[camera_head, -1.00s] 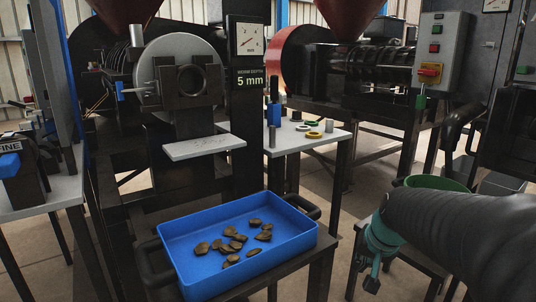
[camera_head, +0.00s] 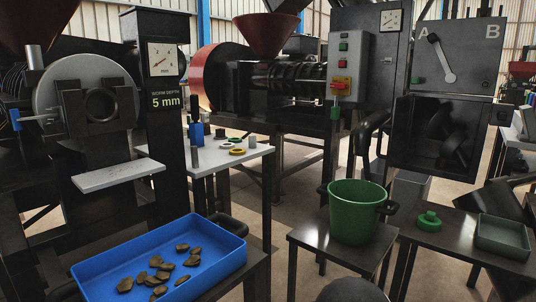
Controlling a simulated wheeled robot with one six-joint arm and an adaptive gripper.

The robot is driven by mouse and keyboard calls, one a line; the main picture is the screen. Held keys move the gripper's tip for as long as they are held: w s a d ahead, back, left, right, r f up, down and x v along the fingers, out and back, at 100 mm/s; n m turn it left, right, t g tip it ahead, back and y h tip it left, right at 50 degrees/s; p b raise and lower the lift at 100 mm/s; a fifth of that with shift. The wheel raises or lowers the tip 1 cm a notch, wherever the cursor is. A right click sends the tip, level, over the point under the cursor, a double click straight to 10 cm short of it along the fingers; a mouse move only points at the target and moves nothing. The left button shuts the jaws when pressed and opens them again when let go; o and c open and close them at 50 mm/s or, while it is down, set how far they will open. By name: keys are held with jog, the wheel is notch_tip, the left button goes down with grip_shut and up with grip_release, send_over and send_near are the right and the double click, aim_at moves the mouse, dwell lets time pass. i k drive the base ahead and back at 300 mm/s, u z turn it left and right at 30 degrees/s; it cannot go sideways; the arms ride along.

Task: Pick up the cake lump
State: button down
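Several brown cake lumps (camera_head: 165,266) lie scattered on the floor of a blue tray (camera_head: 222,262) at the lower left. Some lie close together near the tray's middle; one (camera_head: 182,247) lies a little apart toward the back. I cannot tell which single lump is meant. My gripper is not in view. Only a dark rounded shape, which may be part of my arm, shows at the bottom edge.
A green bucket (camera_head: 357,212) stands on a dark stand (camera_head: 305,236) right of the tray. A green knobbed piece (camera_head: 429,221) and a grey-green tray (camera_head: 503,236) sit on a table at right. A white plate (camera_head: 118,175) juts from the press above the blue tray.

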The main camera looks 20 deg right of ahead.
aim_at(441, 162)
jog(key=z, duration=1.6)
